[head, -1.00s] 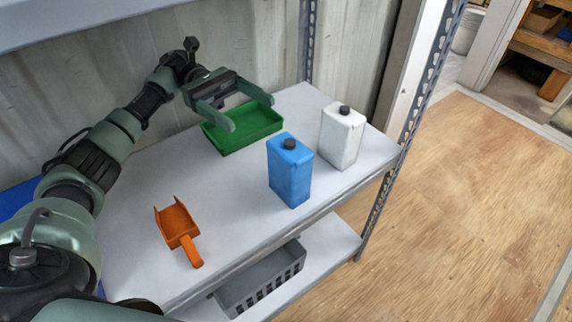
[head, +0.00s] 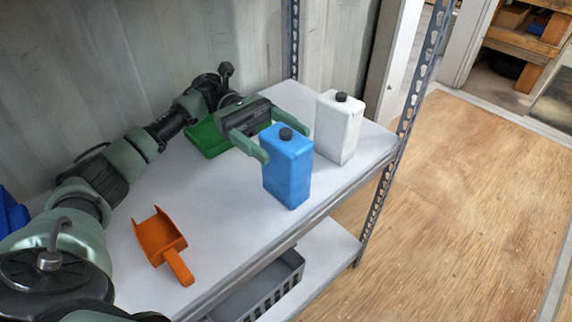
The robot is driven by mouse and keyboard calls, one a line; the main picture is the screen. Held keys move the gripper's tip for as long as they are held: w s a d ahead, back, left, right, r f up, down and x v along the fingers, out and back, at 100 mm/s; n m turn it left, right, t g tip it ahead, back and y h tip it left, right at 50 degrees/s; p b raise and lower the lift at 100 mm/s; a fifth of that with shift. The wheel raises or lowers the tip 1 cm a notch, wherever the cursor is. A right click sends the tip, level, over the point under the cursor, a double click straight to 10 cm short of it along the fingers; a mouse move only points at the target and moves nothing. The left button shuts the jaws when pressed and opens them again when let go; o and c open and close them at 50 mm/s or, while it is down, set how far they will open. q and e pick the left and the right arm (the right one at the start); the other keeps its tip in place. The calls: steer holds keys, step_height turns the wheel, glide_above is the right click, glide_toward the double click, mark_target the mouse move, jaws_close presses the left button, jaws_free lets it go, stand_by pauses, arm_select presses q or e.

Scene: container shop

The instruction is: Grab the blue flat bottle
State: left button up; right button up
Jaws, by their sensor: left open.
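The blue flat bottle (head: 287,172) stands upright on the shelf near its front edge, with a black cap on top. My left gripper (head: 285,143) is open at the bottle's upper part. One finger shows at the left of the bottle's top and the other behind its right side. The jaws appear to be around or just behind the bottle's top; contact cannot be told. My right gripper is not in view.
A white bottle (head: 339,128) stands close behind and right of the blue one. A green tray (head: 206,141) lies behind my left gripper, partly hidden. An orange scoop (head: 160,241) lies at the front left. A grey crate (head: 262,292) sits on the lower shelf.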

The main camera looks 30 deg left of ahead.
arm_select(q)
steer(key=shift+x, duration=1.15)
jaws_close()
steer(key=shift+r, duration=0.15)
